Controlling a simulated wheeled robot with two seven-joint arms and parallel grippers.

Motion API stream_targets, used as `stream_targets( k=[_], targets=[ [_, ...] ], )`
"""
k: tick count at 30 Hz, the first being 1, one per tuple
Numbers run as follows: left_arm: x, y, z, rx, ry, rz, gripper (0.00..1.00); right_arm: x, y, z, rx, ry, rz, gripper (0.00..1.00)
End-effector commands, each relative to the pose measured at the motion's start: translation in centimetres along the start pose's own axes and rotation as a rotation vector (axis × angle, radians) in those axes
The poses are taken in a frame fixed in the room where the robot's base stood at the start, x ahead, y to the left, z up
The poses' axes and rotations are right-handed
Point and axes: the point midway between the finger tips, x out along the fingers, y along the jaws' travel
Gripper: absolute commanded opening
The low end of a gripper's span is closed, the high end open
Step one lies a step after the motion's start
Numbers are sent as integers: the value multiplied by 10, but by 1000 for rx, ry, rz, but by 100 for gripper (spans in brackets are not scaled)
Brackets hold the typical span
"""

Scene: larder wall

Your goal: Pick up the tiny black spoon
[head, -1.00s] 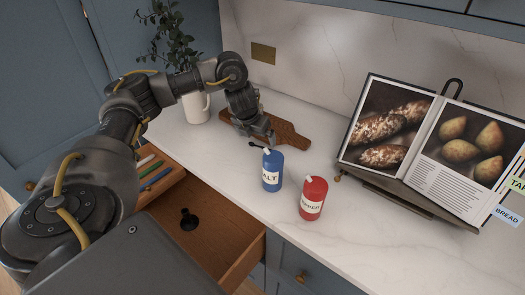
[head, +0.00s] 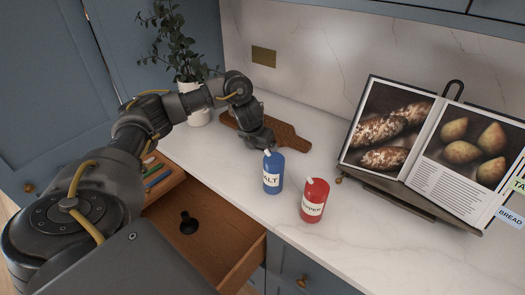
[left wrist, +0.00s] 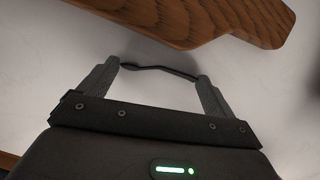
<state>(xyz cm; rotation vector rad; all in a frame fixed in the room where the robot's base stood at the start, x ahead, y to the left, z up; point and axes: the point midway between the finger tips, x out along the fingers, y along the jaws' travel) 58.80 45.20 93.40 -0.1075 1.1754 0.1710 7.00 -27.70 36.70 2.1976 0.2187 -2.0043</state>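The tiny black spoon (left wrist: 160,69) shows in the left wrist view as a thin, dark, slightly bent strip over the pale countertop. It spans most of the gap between the two fingertips of my left gripper (left wrist: 159,80). The fingers stand wide apart; whether they touch the spoon's ends, I cannot tell. In the head view my left gripper (head: 262,146) is low over the counter, just behind the blue salt shaker (head: 273,175). The spoon is hidden there behind the gripper and shaker. My right gripper is not in view.
A wooden board (head: 287,134) lies just behind the left gripper. A red pepper shaker (head: 314,204) stands right of the salt. A cookbook on a stand (head: 412,190) is at right, a potted plant (head: 196,100) at back left. A drawer (head: 240,266) is open in front.

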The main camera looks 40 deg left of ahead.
Motion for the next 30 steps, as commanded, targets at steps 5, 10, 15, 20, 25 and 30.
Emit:
stream_targets(
  k=[5, 10, 15, 20, 25, 30],
  targets=[
    [0, 0, 0, 0, 0, 0, 62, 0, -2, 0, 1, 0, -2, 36],
    [0, 0, 0, 0, 0, 0, 56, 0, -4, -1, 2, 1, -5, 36],
    [-5, 0, 2, 0, -1, 0, 56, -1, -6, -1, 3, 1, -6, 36],
    [-24, 0, 11, 0, -5, -1, 56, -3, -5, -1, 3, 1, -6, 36],
    [-57, 0, 25, 1, -5, 0, 56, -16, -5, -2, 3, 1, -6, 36],
    [-80, 1, 34, 0, -4, 1, 56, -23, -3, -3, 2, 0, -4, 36]
  ],
)
